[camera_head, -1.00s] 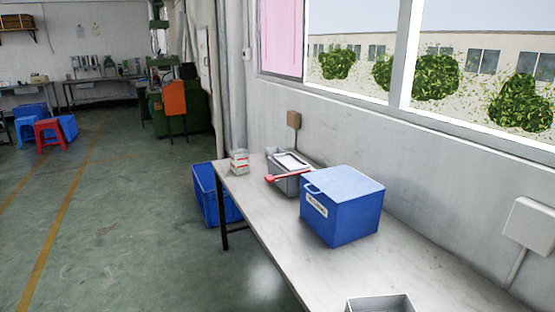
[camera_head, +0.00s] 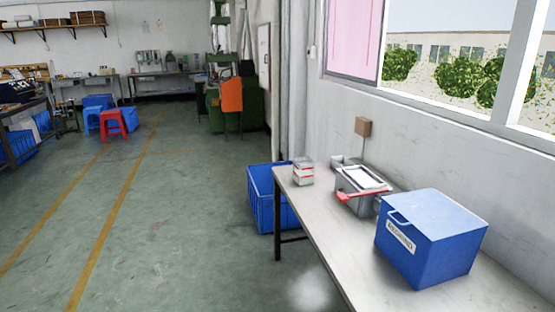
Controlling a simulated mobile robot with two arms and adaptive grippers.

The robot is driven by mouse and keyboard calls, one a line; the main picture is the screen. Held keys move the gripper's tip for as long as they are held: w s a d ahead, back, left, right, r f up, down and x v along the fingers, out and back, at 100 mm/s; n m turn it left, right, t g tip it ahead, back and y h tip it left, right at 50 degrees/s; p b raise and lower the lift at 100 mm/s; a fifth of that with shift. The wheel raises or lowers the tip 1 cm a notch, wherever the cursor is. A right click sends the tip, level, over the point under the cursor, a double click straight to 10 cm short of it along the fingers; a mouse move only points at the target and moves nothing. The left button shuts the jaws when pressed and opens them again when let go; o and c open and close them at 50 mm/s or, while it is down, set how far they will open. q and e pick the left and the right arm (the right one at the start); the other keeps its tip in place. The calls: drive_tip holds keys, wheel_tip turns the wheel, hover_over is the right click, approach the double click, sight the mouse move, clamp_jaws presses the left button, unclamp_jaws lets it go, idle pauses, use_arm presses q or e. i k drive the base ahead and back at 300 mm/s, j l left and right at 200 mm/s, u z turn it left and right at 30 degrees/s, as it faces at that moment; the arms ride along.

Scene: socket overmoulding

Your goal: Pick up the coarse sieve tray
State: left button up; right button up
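A grey metal tray-like container (camera_head: 350,202) with a pale top and a red bar along its front stands on the long table against the wall. It may be the coarse sieve tray, but I cannot tell for sure. A blue lidded box (camera_head: 432,238) with a white label stands to its right, in front of part of it. Neither of my grippers is in view.
The long grey table (camera_head: 330,238) runs along the window wall. A small red-and-white stack (camera_head: 303,171) stands at its far left end. A blue crate (camera_head: 264,204) is on the floor beside the table.

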sight(339, 161)
drive_tip(key=i+j+u, duration=0.3)
drive_tip(key=i, duration=0.75)
drive_tip(key=i+u, duration=0.3)
drive_tip(key=i, duration=0.75)
drive_tip(key=i+z, duration=0.25)
drive_tip(key=i, duration=0.2)
drive_tip(key=i+j+z, duration=0.25)
drive_tip(key=i, duration=0.15)
drive_tip(key=i+j+z, duration=0.25)
drive_tip(key=i, duration=0.2)
drive_tip(key=i+j+z, duration=0.25)
drive_tip(key=i, duration=0.15)
